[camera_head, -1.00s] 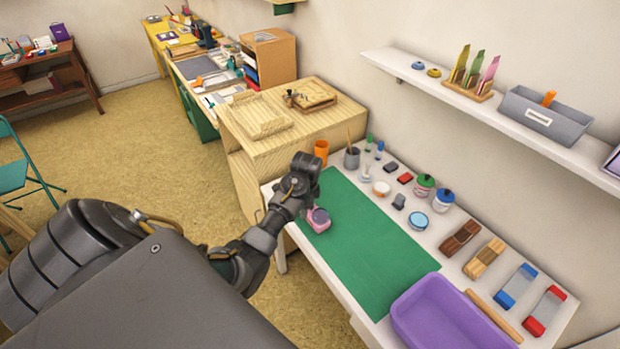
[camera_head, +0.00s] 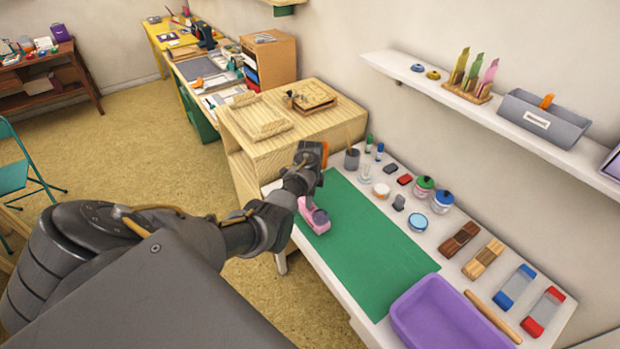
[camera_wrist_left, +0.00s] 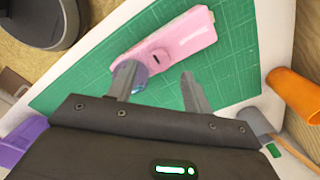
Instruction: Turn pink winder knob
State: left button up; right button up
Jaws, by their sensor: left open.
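In the left wrist view the pink winder (camera_wrist_left: 185,36) lies across the mat, and a bluish part, perhaps the knob, shows partly hidden behind one fingertip. My left gripper (camera_wrist_left: 158,82) is open. Its fingers point toward the winder with nothing visible between them. In the head view my left gripper (camera_head: 308,185) is just above the winder's far end; its fingertips are hard to make out. My right gripper is not in view.
The green mat (camera_head: 375,250) is otherwise clear. Pots, stamps and blocks line the wall side of the white table. A purple tray (camera_head: 440,310) stands at its near right end. An orange cup (camera_wrist_left: 296,94) is close beside my left gripper, partly hidden in the head view.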

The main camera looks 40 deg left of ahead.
pick_arm(q)
jog(key=shift+f, duration=1.85)
jog(key=shift+c, duration=0.4)
jog(key=c, duration=0.9)
